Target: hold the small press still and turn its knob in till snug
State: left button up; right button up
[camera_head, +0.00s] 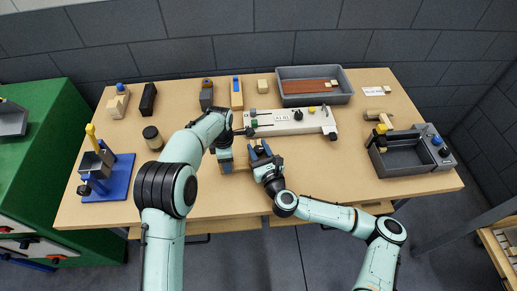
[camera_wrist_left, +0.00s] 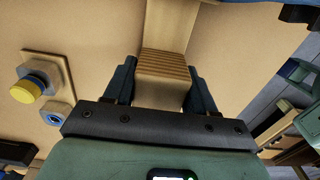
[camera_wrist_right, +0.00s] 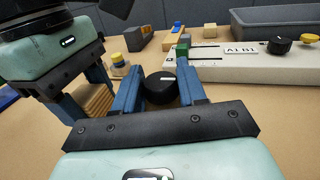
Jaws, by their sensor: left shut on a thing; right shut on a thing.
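The small press shows as a pale wooden body with a ridged part (camera_wrist_left: 165,65) between my left gripper's fingers (camera_wrist_left: 160,85) in the left wrist view. In the head view my left gripper (camera_head: 226,163) is low at the table's front middle. In the right wrist view the ridged wood (camera_wrist_right: 98,102) shows beside my left gripper. The black knob (camera_wrist_right: 160,88) with a white mark sits between my right gripper's fingers (camera_wrist_right: 158,85), which are shut on it. In the head view my right gripper (camera_head: 260,154) is just right of the left one. Most of the press is hidden by the grippers.
A long white machine (camera_head: 290,121) with knobs lies behind the grippers. A grey tray (camera_head: 345,97) stands at the back, a dark grey box (camera_head: 398,160) at the right, and a blue stand (camera_head: 117,185) at the left. The table's front right is mostly clear.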

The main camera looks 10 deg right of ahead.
aim_at(257, 154)
jog(key=m+h, duration=0.2)
jog(key=h, duration=0.1)
jog(key=m+h, duration=0.2)
jog(key=h, duration=0.2)
jog(key=shift+a+r+t, duration=0.1)
jog(key=shift+r+t, duration=0.05)
jog(key=shift+t, duration=0.15)
jog(key=shift+m+g+h, duration=0.7)
jog(key=shift+m+h, duration=1.2)
jog(key=shift+h, duration=0.8)
jog(key=shift+m+h, duration=0.3)
jog(key=o, duration=1)
jog(key=shift+d, duration=0.2)
jog(key=v, duration=0.6)
jog(key=shift+a, duration=0.1)
jog(key=shift+v, duration=0.8)
